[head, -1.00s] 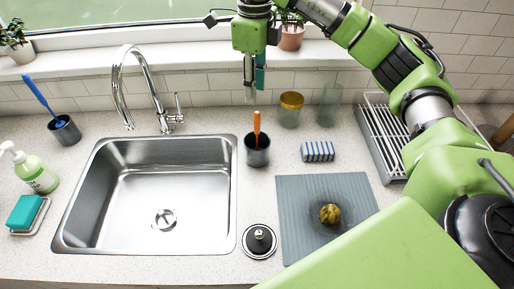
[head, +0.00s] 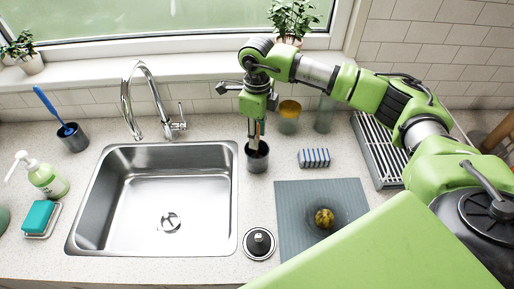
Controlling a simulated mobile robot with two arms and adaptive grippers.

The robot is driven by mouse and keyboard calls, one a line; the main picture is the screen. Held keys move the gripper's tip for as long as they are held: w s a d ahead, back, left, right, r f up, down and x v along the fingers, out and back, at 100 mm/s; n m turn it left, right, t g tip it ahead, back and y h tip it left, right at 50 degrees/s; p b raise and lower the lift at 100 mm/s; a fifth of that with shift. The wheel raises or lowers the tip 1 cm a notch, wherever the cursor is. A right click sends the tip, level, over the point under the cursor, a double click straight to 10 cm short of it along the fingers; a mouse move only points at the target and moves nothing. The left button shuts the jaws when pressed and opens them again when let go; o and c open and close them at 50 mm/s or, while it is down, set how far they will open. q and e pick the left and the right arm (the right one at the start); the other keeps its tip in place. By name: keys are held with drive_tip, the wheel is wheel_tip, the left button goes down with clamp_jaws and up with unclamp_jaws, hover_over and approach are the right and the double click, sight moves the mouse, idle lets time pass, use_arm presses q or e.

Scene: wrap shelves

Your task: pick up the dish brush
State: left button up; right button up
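A dark cup (head: 257,160) stands right of the sink. The orange handle that stood in it earlier is now hidden behind my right gripper (head: 253,143). The gripper points down, its fingertips at the cup's mouth; I cannot tell whether they are open or shut on the handle. A blue-handled tool (head: 50,107) leans in another dark cup (head: 73,137) left of the sink. The heads of both tools are hidden in the cups, so I cannot tell which is the dish brush. My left gripper is not in view.
The steel sink (head: 150,205) and faucet (head: 150,100) are to the left. A jar (head: 289,117), a glass (head: 324,115), a striped sponge (head: 314,158), a grey mat (head: 292,215) and a dish rack (head: 375,150) are to the right. A sink plug (head: 258,243) lies in front.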

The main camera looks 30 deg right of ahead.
drive_tip(key=shift+f, duration=0.15)
clamp_jaws()
